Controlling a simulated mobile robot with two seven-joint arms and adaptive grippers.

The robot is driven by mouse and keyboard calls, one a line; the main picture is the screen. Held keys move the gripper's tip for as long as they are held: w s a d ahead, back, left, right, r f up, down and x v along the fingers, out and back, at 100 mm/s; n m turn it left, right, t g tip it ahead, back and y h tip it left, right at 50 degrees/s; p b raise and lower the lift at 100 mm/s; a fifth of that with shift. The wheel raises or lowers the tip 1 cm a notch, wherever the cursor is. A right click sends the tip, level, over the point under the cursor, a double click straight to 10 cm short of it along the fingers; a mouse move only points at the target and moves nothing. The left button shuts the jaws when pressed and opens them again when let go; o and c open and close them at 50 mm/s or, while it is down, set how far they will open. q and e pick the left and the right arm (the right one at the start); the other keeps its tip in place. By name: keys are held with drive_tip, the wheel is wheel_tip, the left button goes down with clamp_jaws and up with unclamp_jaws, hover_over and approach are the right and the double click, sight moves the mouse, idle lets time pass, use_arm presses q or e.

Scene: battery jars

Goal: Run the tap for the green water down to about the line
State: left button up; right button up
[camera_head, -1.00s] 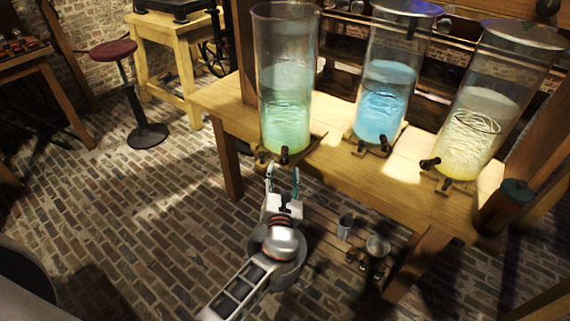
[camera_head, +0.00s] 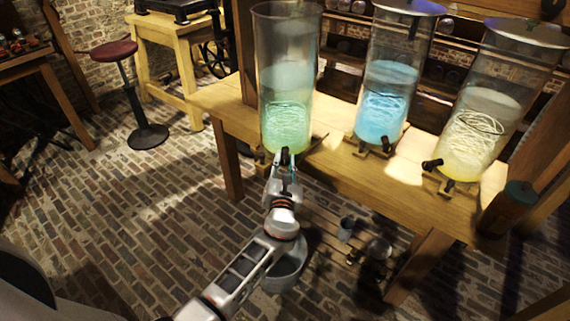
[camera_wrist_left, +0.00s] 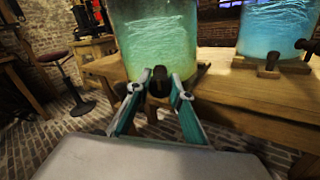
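The tall glass jar of green water (camera_head: 287,110) stands at the left end of the wooden bench. Its water surface is roughly halfway up; I cannot make out a line on the glass. Its dark tap (camera_head: 285,154) is at the front of its base. My left gripper (camera_head: 284,168) is at this tap. In the left wrist view, its two teal fingers (camera_wrist_left: 160,97) are apart, with the dark tap handle (camera_wrist_left: 160,76) between their tips. I cannot tell whether they touch it. No running water is visible. My right gripper is not in view.
Jars of blue water (camera_head: 385,105) and yellow water (camera_head: 472,140) stand to the right. A grey tub (camera_head: 288,270) sits low behind my left arm. A small metal cup (camera_head: 346,226) is on the slatted shelf below. The brick floor at left is clear around a red stool (camera_head: 114,50).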

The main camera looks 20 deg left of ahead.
use_arm(q)
clamp_jaws()
drive_tip(key=n+b, duration=0.1)
drive_tip(key=n, duration=0.1)
drive_tip(key=n+b, duration=0.1)
drive_tip(key=n, duration=0.1)
drive_tip(key=shift+f, duration=0.3)
drive_tip(key=shift+n+b, duration=0.7)
drive_tip(key=shift+n, duration=0.2)
drive_tip(key=shift+r+n, duration=0.3)
drive_tip(key=shift+n, duration=0.3)
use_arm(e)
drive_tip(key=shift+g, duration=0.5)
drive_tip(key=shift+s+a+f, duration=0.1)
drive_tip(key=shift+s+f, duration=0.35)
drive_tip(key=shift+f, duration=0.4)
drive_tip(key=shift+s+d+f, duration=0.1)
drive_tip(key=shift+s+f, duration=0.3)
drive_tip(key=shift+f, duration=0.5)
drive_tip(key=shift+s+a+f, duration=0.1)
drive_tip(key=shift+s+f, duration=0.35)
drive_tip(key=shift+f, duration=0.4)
